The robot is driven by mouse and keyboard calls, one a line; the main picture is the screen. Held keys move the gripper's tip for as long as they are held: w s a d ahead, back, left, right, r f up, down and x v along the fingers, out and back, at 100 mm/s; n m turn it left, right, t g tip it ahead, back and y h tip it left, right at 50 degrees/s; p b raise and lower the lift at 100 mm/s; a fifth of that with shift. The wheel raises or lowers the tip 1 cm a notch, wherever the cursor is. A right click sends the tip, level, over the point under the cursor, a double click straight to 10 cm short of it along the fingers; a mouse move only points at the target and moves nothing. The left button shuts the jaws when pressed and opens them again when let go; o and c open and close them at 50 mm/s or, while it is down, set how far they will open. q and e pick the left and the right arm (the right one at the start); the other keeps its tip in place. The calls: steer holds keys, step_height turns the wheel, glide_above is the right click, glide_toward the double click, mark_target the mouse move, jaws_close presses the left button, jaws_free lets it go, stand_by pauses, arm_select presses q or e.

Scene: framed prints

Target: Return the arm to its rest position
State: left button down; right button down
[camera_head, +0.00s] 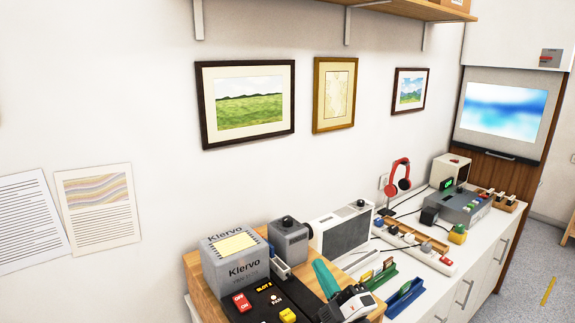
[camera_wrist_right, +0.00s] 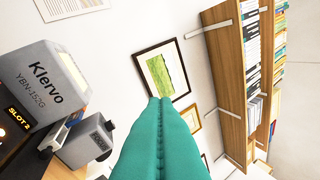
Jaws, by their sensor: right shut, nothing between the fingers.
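My right gripper (camera_head: 322,268) shows at the bottom of the head view, its teal fingers pointing up and to the left above the counter. In the right wrist view its teal fingers (camera_wrist_right: 160,102) lie together, shut, with nothing between them. Three framed prints hang on the wall: a dark-framed green field (camera_head: 247,103), a wood-framed map (camera_head: 335,95) and a small red-brown-framed landscape (camera_head: 409,91). The field print (camera_wrist_right: 163,74) also shows beyond the fingertips in the right wrist view, looking turned. My left gripper is out of view.
A grey Klervo machine (camera_head: 235,268) stands left of the gripper, with a grey box (camera_head: 289,240) beside it. A white speaker-like box (camera_head: 345,232), power strip (camera_head: 415,247) and red headphones (camera_head: 399,177) stand behind. A wooden shelf (camera_head: 405,9) juts out above.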

steer(key=s+d+f+m+g+h, duration=0.3)
steer(key=s+d+f+m+h, duration=0.15)
steer(key=d+f+m, duration=0.2)
steer(key=s+d+f+m+g+h, duration=0.2)
steer(key=s+d+f+m+h, duration=0.1)
steer(key=d+f+m+h, duration=0.4)
steer(key=s+f+m+g+y, duration=0.1)
steer(key=s+f+g, duration=0.5)
steer(key=s, duration=0.5)
steer(key=s+f+m+g+y, duration=0.15)
steer(key=s+f+g, duration=0.45)
steer(key=s, duration=0.6)
step_height(320, 180, down, 28)
steer(key=s+g+b, duration=0.1)
steer(key=s+d+f+g+b, duration=0.1)
steer(key=s+d+f, duration=0.2)
steer(key=s+f, duration=1.3)
steer(key=shift+s+d+f, duration=0.15)
steer(key=shift+s+f, duration=0.15)
steer(key=shift+f, duration=0.05)
